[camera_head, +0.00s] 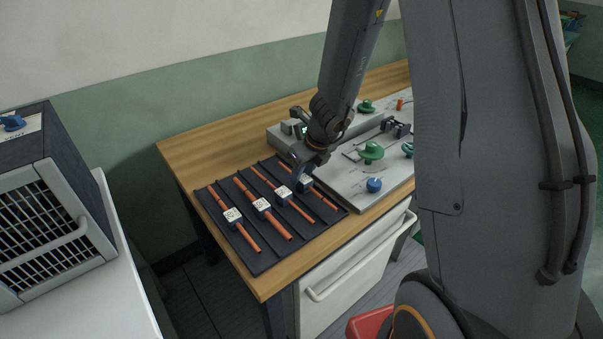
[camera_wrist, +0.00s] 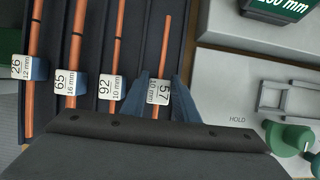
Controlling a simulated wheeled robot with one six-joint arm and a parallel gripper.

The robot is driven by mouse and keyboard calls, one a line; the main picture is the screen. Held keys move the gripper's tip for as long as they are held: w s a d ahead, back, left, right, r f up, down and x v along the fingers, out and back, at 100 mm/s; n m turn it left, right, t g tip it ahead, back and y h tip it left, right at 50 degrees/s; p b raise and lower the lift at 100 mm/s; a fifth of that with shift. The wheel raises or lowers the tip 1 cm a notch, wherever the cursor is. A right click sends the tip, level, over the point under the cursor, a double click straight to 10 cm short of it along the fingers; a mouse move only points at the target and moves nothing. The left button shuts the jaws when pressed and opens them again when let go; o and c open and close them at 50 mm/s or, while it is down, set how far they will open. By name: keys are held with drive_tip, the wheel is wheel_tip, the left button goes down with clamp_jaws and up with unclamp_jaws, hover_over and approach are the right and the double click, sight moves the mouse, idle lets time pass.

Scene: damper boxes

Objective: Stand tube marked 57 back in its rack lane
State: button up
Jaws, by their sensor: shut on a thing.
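The tube marked 57 (camera_wrist: 165,45) is a thin copper-coloured tube with a white label reading 57 and 10 mm. It lies in the rightmost lane of the dark rack (camera_head: 266,262). My gripper (camera_wrist: 158,98) is shut on the tube's label block (camera_wrist: 158,92), with a blue finger on each side of it. In the head view my gripper (camera_head: 304,182) is low at the rack's right lane and hides part of the tube. The tubes marked 92 (camera_wrist: 119,40), 65 (camera_wrist: 77,45) and 26 (camera_wrist: 35,40) lie in the other lanes.
A grey fixture plate (camera_head: 345,183) with green knobs (camera_head: 371,151) and a blue knob (camera_head: 374,185) lies right of the rack. The wooden table (camera_head: 185,150) is bare behind and left of the rack. A slatted box (camera_head: 45,225) stands at far left.

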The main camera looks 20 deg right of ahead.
drive_tip(key=o, duration=1.2)
drive_tip(key=shift+o, duration=0.2)
drive_tip(key=shift+r, duration=0.1)
drive_tip(key=p+v, duration=0.4)
drive_tip(key=v, duration=0.3)
drive_tip(key=shift+s+r, duration=0.2)
drive_tip(key=shift+r, duration=0.15)
drive_tip(key=s+r+n+g+h, duration=0.1)
drive_tip(key=s+r+n, duration=0.1)
drive_tip(key=s+n, duration=0.7)
drive_tip(key=s+a+r+n+g, duration=0.1)
drive_tip(key=s+r+n, duration=0.2)
drive_tip(key=s+n, duration=0.6)
drive_tip(key=shift+r+n+g+h+b, duration=0.15)
drive_tip(key=shift+n+g+h+b, duration=0.25)
drive_tip(key=shift+n, duration=6.4)
